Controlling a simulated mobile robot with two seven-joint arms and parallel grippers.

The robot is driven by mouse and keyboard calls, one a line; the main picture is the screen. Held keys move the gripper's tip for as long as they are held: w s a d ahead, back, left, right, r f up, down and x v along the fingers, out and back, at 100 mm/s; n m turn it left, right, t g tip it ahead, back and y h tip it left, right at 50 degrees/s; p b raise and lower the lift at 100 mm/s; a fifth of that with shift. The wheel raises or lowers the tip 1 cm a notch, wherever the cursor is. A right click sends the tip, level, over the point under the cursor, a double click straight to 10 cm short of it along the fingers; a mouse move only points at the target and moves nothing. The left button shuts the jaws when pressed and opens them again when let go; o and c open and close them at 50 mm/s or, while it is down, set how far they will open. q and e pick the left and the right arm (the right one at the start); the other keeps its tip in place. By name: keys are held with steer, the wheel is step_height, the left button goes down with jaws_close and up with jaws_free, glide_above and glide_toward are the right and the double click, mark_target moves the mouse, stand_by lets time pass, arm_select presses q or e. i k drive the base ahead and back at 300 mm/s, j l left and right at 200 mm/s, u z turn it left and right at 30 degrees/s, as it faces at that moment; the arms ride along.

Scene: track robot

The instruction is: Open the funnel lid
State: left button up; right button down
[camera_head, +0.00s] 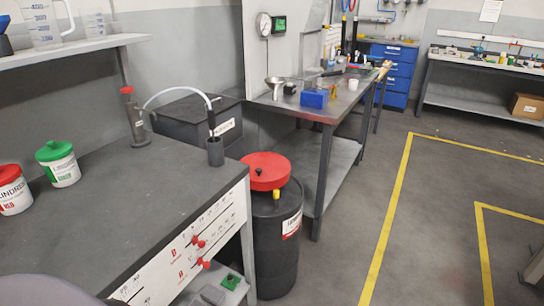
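A round red funnel lid (267,167) sits on top of a black drum (275,245), just past the right end of the near workbench. The lid looks shut, lying about level. A small dark knob or fitting shows on its top. A small yellow part (276,195) sits at the front just below the red rim. The drum bears a white and red label. Neither of my grippers shows in this view.
The near dark workbench (110,210) holds red and green lidded tubs, a metal fixture and a dark cup with a hose. A second table (335,110) with a blue box stands behind the drum. Open floor with yellow lines (385,240) lies to the right.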

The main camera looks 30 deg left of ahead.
mark_target(264, 168)
steer(key=i+u, duration=0.1)
steer(key=i, duration=0.45)
steer(key=i+l+u, duration=0.15)
steer(key=i, duration=0.4)
steer(key=i+l+u, duration=0.15)
steer(key=i+u, duration=0.3)
steer(key=i+l+u, duration=0.35)
steer(key=u, duration=0.15)
steer(key=i+l+u, duration=0.45)
